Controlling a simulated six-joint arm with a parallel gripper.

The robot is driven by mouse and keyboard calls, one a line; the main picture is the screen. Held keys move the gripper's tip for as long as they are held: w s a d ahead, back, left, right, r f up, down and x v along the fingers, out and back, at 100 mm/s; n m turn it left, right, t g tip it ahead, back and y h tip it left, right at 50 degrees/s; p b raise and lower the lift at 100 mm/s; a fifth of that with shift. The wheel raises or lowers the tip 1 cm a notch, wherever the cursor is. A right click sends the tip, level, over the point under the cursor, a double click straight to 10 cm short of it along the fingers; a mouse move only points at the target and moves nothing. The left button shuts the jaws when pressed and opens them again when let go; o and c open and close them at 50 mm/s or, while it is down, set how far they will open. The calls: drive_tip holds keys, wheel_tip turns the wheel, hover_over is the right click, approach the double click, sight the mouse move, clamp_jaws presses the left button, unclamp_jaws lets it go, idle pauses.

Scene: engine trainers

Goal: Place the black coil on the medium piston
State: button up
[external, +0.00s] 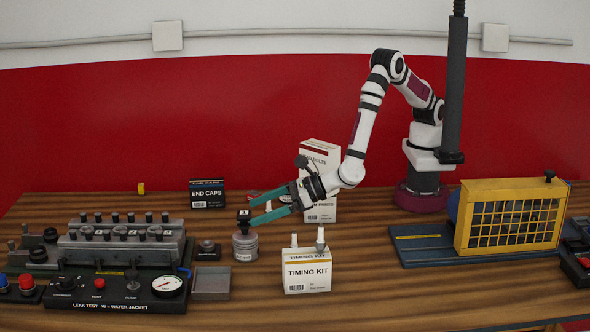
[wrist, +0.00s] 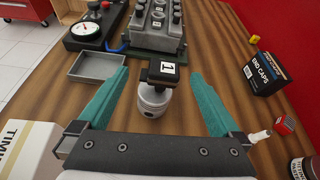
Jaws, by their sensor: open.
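The black coil (external: 243,216), with a white label marked 1 on its top in the wrist view (wrist: 160,71), stands upright on a grey metal piston (external: 245,248). The piston also shows below the coil in the wrist view (wrist: 153,101). I cannot tell its size class from a label. My gripper (external: 252,211) has its green fingers open, and in the wrist view (wrist: 158,74) one finger lies on each side of the coil with a gap. Nothing is held between the fingers.
A TIMING KIT box (external: 306,271) stands right of the piston. A grey tray (external: 211,284) and a small dark part (external: 207,250) lie to its left, near the engine block (external: 125,245) and leak tester (external: 115,291). An END CAPS box (external: 207,194) stands behind. A yellow cage (external: 511,217) is far right.

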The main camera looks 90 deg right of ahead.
drive_tip(key=v, duration=0.4)
drive_tip(key=shift+s, duration=0.2)
drive_tip(key=d+r+m+g+h, duration=0.1)
drive_tip(key=d+r+m+h, duration=0.2)
drive_tip(key=d+r+m, duration=0.45)
drive_tip(key=d+r+m+g+h, duration=0.15)
drive_tip(key=d+m+h, duration=0.3)
drive_tip(key=d, duration=0.65)
drive_tip(key=s+d+r+m+g, duration=0.3)
drive_tip(key=s+d+m+g, duration=0.4)
drive_tip(key=d+m, duration=0.4)
drive_tip(key=s+d+f+m+g+y, duration=0.1)
drive_tip(key=s+d+m+g+y, duration=0.1)
drive_tip(key=s+m, duration=0.5)
drive_tip(key=s+d+f+m+g+y, duration=0.15)
drive_tip(key=s+m, duration=0.25)
drive_tip(key=s, duration=0.6)
drive_tip(key=s+a+m+y, duration=0.4)
drive_tip(key=s+a+m, duration=0.2)
drive_tip(key=m, duration=0.1)
drive_tip(key=shift+s+r+g+y, duration=0.15)
drive_tip(key=shift+r+g+y, duration=0.05)
drive_tip(key=shift+g+y, duration=0.2)
